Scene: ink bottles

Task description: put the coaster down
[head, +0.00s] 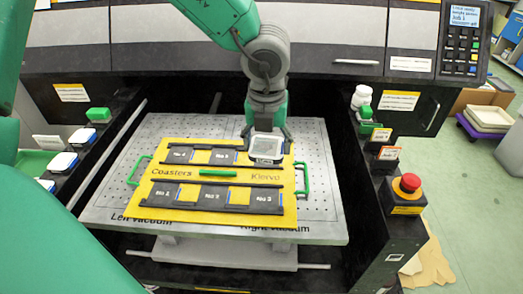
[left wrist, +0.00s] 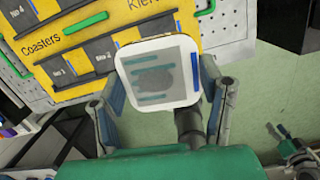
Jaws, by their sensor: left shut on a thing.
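A white rounded-square coaster (head: 265,148) with a grey print is in my left gripper (head: 266,136). In the left wrist view the coaster (left wrist: 158,75) also shows a blue strip along one edge, and the fingers of my left gripper (left wrist: 160,88) stand at its two sides. The coaster is at the upper right of the yellow jig (head: 165,180) marked "Coasters Klervo" and overlaps its right end. I cannot tell whether it touches the jig. The jig has dark numbered slots, and the visible ones look empty. My right gripper is not in view.
The jig lies on a perforated grey plate (head: 325,200) and has green handles. White pieces (head: 82,137) stand along the left rail. A white bottle (head: 361,96), small labelled holders and a red emergency button (head: 408,184) line the right rail.

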